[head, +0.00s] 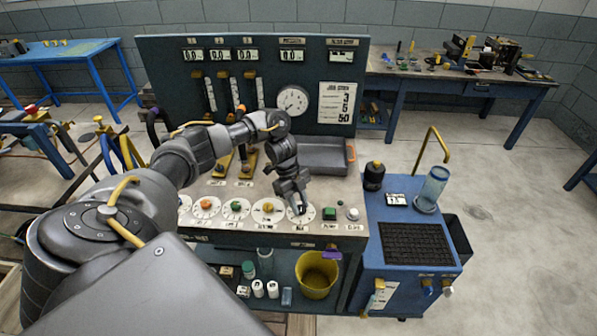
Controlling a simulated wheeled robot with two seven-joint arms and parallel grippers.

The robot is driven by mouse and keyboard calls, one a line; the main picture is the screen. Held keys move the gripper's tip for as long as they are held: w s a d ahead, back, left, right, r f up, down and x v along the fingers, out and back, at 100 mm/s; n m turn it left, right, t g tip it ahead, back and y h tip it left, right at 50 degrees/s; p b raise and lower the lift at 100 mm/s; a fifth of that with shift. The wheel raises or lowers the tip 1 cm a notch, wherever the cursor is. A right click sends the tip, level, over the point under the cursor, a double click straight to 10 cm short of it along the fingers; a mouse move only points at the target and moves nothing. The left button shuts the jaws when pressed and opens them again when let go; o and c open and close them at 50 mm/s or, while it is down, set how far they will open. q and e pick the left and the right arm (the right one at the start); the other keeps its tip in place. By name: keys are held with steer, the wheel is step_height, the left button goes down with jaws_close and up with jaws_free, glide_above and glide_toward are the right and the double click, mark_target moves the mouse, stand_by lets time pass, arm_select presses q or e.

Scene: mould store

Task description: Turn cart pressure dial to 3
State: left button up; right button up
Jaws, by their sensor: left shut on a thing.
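The console's sloping front holds a row of white-faced dials with coloured knobs: orange (206,204), green (236,206) and yellow (268,208). My left gripper (298,207) reaches down over the rightmost dial (308,217) and is shut on its knob. The fingers hide the knob and most of the face, so I cannot read its setting. The small labels under the dials are too blurred to tell which is pressure. My right gripper is out of view.
The upright panel carries number displays, a round gauge (293,100) and a card (337,102) reading 3, 5 and 50. A grey tray (322,150) lies behind my gripper. A blue cart (410,275) stands at the right, a yellow bucket (318,275) below.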

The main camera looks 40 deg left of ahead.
arm_select(q)
steer(key=shift+m, duration=0.3)
stand_by(0.4)
steer(key=o, duration=1)
steer(key=shift+c, duration=0.2)
steer(key=v, duration=1)
steer(key=shift+r, duration=0.4)
steer(key=shift+w+a, duration=0.1)
steer(key=shift+w, duration=0.05)
